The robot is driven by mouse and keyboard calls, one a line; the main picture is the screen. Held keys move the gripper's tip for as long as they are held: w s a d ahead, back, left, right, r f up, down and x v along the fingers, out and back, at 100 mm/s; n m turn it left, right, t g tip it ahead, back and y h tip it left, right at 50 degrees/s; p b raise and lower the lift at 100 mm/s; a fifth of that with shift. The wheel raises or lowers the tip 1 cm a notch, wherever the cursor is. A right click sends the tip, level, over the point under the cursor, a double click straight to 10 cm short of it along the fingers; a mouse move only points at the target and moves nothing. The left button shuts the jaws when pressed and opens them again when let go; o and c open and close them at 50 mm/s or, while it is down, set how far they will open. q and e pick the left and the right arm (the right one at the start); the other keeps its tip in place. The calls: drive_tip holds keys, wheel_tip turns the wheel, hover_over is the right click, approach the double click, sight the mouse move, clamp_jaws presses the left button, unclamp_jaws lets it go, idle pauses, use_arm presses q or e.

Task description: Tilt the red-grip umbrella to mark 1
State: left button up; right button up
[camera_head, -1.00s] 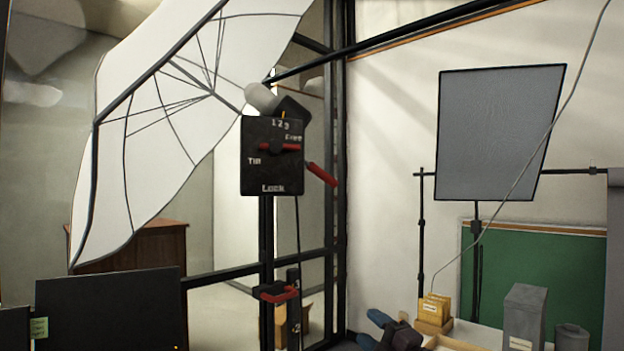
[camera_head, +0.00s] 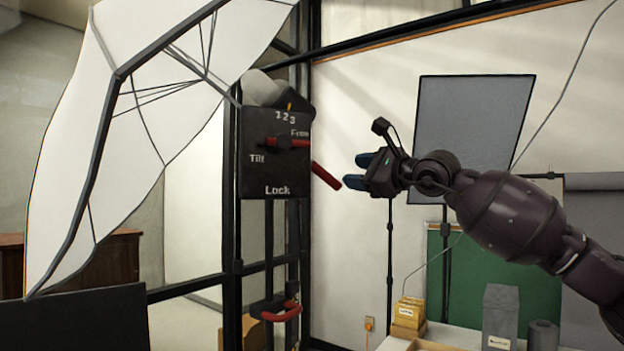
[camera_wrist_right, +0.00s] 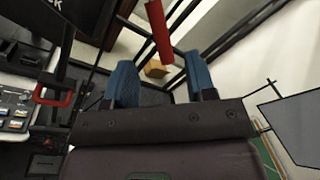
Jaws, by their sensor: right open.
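The white umbrella (camera_head: 120,110) spreads at the left of the head view, tilted. Its black panel (camera_head: 258,170) carries marks 1, 2, 3 (camera_head: 286,117) and the words Tilt, Free and Lock. A small orange pointer (camera_head: 290,106) stands above the marks. A red lever (camera_head: 288,143) on the panel lies level, its red end just below Free. A red grip (camera_head: 326,176) slants down from the panel's right side. My right gripper (camera_head: 358,171) is open and empty just right of this grip. In the wrist view the red grip (camera_wrist_right: 158,30) lies beyond the open fingers (camera_wrist_right: 160,75).
A lower clamp with a red handle (camera_head: 280,312) sits on the black stand. A grey panel (camera_head: 470,125) stands behind my right arm. Yellow boxes (camera_head: 409,310) and a grey box (camera_head: 500,312) are at the lower right. A black board (camera_head: 75,322) fills the lower left.

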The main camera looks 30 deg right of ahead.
sight(329, 175)
drive_tip(key=shift+n+h, duration=0.3)
drive_tip(key=p+x, duration=0.1)
drive_tip(key=x, duration=0.2)
drive_tip(key=p+x, duration=0.1)
drive_tip(key=x, duration=0.2)
drive_tip(key=p+x, duration=0.1)
drive_tip(key=x, duration=0.2)
drive_tip(key=shift+d+f+p, duration=0.4)
drive_tip(key=shift+x, duration=0.75)
drive_tip(key=shift+f, duration=0.15)
clamp_jaws()
